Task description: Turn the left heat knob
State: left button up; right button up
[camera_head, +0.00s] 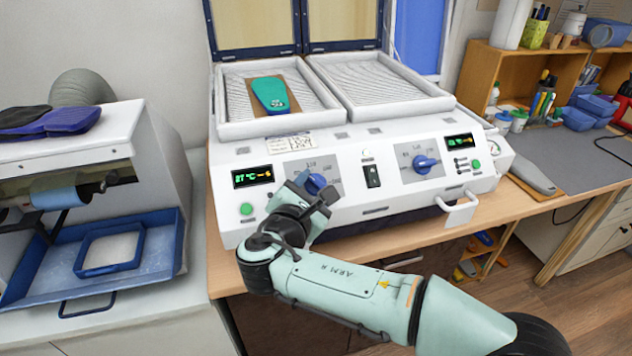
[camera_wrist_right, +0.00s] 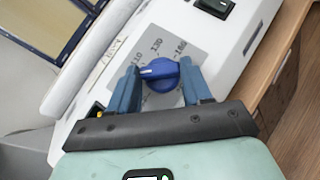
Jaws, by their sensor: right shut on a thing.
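The left heat knob (camera_head: 316,183) is a blue knob on a grey dial plate on the machine's white front panel. In the right wrist view the knob (camera_wrist_right: 159,74) sits between the two blue fingers of my right gripper (camera_wrist_right: 160,82), which is shut on it. The knob's pointer line points to the left in that view. In the head view my right gripper (camera_head: 312,192) reaches the panel from below and hides part of the knob and dial. My left gripper is not in view.
The right heat knob (camera_head: 426,164), a black switch (camera_head: 372,175) and a green button (camera_head: 246,209) share the panel. A teal insole (camera_head: 270,93) lies in the left tray above. A white handle (camera_head: 460,210) juts out at the front right.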

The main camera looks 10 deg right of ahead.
jog(key=m+g+p, duration=0.2)
jog(key=m+g+h+p, duration=0.1)
jog(key=m+g+p, duration=0.1)
jog(key=m+p, duration=0.1)
jog(key=r+m+g+h+p, duration=0.1)
jog(key=m+g+p, duration=0.1)
jog(key=p, duration=0.1)
jog(key=shift+w+a+r+m, duration=0.1)
jog(key=shift+w+a+m, duration=0.1)
jog(key=shift+w+m, duration=0.2)
pick_arm(q)
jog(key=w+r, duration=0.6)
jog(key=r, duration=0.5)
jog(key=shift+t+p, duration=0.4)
jog(key=shift+p, duration=0.05)
pick_arm(e)
jog(key=shift+m+g, duration=0.5)
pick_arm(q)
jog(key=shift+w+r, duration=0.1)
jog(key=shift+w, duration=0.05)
pick_arm(e)
jog(key=o, duration=1.1)
jog(key=shift+f, duration=0.2)
jog(key=shift+c, duration=0.2)
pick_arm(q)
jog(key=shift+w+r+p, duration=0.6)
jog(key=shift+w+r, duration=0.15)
pick_arm(e)
jog(key=v, duration=1.3)
jog(key=shift+r, duration=0.25)
